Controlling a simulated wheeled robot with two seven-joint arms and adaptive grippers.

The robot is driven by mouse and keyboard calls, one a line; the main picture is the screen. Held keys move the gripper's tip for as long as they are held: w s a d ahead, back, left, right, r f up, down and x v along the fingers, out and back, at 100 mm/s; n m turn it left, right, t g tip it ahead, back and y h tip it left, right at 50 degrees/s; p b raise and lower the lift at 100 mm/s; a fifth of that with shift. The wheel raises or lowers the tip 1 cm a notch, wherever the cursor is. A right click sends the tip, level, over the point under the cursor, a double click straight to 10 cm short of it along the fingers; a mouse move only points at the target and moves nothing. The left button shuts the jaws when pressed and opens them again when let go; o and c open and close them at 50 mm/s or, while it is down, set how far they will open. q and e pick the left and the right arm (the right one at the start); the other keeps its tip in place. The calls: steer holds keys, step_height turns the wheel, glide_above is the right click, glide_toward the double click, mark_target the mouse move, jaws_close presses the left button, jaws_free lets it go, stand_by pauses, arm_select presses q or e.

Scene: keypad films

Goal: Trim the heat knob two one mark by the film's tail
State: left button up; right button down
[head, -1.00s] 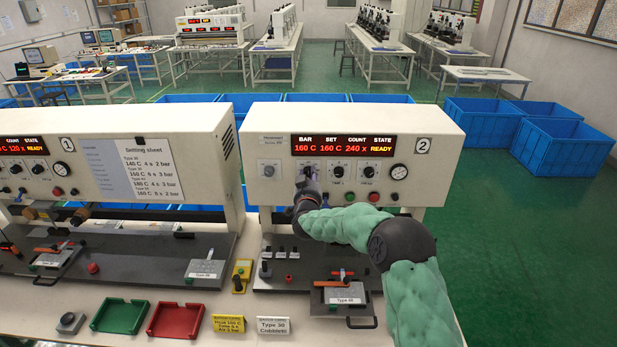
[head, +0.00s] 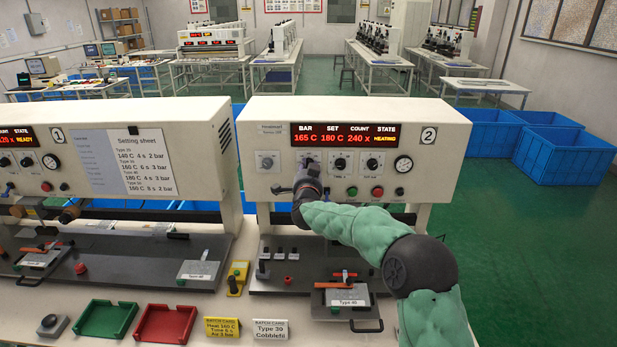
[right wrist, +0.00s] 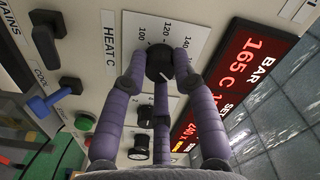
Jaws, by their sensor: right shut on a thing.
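The heat knob (right wrist: 158,64) of machine two (head: 262,139) is a black dial knob under the "HEAT C" label. My right gripper (head: 309,168) is shut on it, with its purple fingers around the knob in the right wrist view (right wrist: 158,82). The fingers hide most of the knob in the head view. The red display (head: 345,134) reads 165 C, set 180 C, count 240 x, and a state that looks like HEATING. I cannot make out a film tail. My left gripper is not in view.
Other knobs (head: 340,164), a gauge (head: 403,165) and green (head: 352,191) and red (head: 377,191) buttons sit close by on the panel. Machine one (head: 222,150) stands to the left. A yellow batch card (head: 222,328) and a white card (head: 270,330) stand at the front.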

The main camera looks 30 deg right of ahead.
steer(key=shift+d+r+m+b, duration=0.15)
steer(key=shift+r+m+b, duration=0.15)
steer(key=shift+m+b, duration=0.35)
steer(key=shift+r, duration=0.1)
steer(key=c, duration=1)
jaws_free()
steer(key=shift+s, duration=0.1)
steer(key=shift+f, duration=0.25)
steer(key=v, duration=1.2)
